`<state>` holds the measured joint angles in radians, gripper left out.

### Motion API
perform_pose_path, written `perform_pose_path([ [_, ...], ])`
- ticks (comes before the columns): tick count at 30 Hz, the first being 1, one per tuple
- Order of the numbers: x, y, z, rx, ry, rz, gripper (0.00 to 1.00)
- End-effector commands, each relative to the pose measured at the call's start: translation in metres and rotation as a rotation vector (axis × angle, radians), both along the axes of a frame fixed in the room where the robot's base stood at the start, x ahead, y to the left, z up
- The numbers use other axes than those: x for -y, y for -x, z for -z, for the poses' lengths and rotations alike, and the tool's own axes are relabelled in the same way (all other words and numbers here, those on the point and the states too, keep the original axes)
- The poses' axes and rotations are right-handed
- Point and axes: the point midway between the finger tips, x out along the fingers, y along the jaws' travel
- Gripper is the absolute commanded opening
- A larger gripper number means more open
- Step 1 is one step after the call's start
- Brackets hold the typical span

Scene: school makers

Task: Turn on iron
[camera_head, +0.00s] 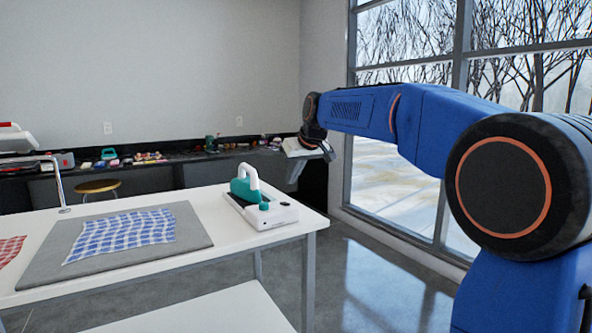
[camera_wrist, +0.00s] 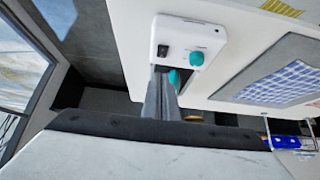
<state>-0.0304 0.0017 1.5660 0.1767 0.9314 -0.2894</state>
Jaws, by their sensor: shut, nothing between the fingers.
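The teal iron with a white handle (camera_head: 245,186) stands on its white base station (camera_head: 276,217) at the right end of the white table. In the wrist view the base station (camera_wrist: 213,36) shows a teal knob (camera_wrist: 197,58) and a small black switch (camera_wrist: 163,51). Only a teal part of the iron (camera_wrist: 174,77) shows there, the rest hidden behind my fingers. My gripper (camera_head: 328,151) is shut and empty, raised above and to the right of the table end. In the wrist view its grey fingers (camera_wrist: 160,84) point toward the base station, seemingly apart from it.
A grey mat (camera_head: 195,222) with a blue checked cloth (camera_head: 122,234) lies on the table (camera_head: 222,242), left of the iron. A red checked cloth (camera_head: 9,249) is at the left edge. A dark back counter holds small items. Open floor (camera_head: 375,285) lies right of the table, beside windows.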

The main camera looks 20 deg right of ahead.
Motion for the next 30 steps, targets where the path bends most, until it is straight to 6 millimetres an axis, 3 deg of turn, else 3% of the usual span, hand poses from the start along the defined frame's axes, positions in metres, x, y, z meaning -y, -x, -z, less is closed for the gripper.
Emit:
perform_pose_path([
  [6, -0.007, -0.023, 0.031, -0.002, 0.000, -0.001, 0.00],
  [13, -0.005, -0.018, 0.059, -0.001, 0.000, 0.000, 0.00],
  [30, -0.005, -0.016, 0.070, 0.000, 0.000, 0.000, 0.00],
])
